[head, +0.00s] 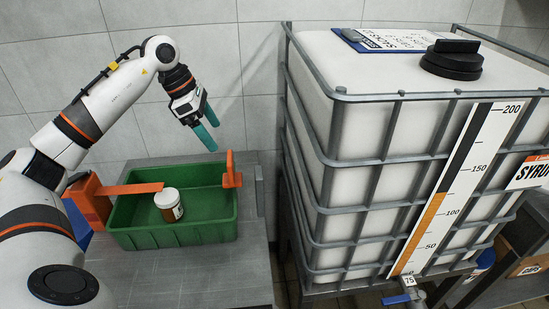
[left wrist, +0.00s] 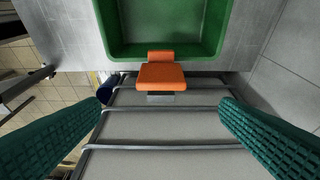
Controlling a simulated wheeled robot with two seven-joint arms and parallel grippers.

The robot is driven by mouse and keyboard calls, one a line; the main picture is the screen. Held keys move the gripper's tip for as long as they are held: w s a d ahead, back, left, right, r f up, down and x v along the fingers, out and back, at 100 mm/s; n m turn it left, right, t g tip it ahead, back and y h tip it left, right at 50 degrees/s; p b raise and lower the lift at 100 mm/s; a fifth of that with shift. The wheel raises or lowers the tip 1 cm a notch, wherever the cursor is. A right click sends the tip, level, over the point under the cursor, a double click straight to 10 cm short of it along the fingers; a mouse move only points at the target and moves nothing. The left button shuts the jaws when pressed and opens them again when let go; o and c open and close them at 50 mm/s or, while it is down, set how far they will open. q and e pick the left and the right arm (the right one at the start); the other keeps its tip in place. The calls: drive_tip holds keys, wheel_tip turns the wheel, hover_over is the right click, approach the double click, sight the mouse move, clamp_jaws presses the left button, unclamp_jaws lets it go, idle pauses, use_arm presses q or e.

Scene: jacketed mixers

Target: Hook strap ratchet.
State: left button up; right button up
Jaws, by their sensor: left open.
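An orange strap (head: 140,189) runs from an orange block (head: 90,203) at the left end of a green crate (head: 190,236) part way across the crate's top; its right end is free. A separate upright orange piece (head: 231,172) stands at the crate's right edge; it also shows in the left wrist view (left wrist: 160,76), seen from above. I cannot tell which piece is the ratchet. My left gripper (head: 213,137), with teal fingers, is open and empty, above and behind the crate's right end. Its spread fingers flank the lower half of the left wrist view.
A jar (head: 169,205) with a white lid sits in the crate. The crate stands on a grey metal table (head: 215,290). A large caged white tank (head: 345,130) stands close on the right, with a clipboard (head: 390,40) on top. A tiled wall is behind.

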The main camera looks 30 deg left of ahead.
sight(228, 157)
use_arm(q)
drive_tip(key=x, duration=0.6)
drive_tip(key=p+x, duration=0.1)
drive_tip(key=x, duration=0.4)
drive_tip(key=shift+w+a+f, duration=0.1)
drive_tip(key=shift+a+f, duration=0.05)
drive_tip(key=shift+f, duration=0.3)
use_arm(e)
drive_tip(key=shift+w+a+r, duration=0.15)
drive_tip(key=shift+a+r, duration=0.4)
use_arm(q)
drive_tip(key=c, duration=1.4)
drive_tip(key=w+d, duration=0.1)
drive_tip(key=d, duration=0.1)
drive_tip(key=w+d, duration=0.2)
drive_tip(key=shift+w+d, duration=0.2)
drive_tip(key=shift+w, duration=0.1)
drive_tip(key=shift+a, duration=0.1)
use_arm(e)
drive_tip(key=shift+r, duration=0.2)
use_arm(q)
drive_tip(key=shift+s, duration=0.1)
use_arm(e)
drive_tip(key=shift+a, duration=0.1)
